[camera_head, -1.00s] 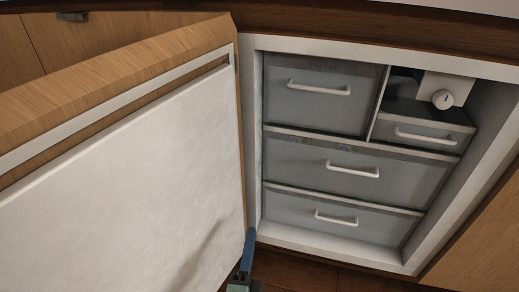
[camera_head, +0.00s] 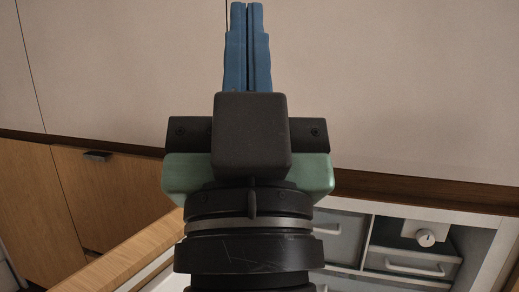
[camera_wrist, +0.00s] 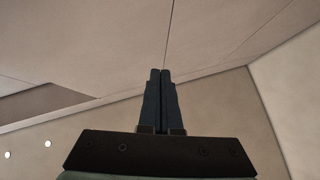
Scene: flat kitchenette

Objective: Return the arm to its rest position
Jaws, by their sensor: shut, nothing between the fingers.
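My gripper (camera_head: 247,8) stands upright in the middle of the head view, its blue fingers together and pointing up. Nothing is between the fingers. In the wrist view the gripper (camera_wrist: 161,72) is also shut, with pale flat surfaces beyond its tips.
The open compartment with grey drawers (camera_head: 412,262) and a white knob (camera_head: 425,238) is at the lower right. Wooden cabinet fronts (camera_head: 110,195) are at the left, one with a dark handle (camera_head: 97,156). Pale panels (camera_head: 400,90) fill the upper background.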

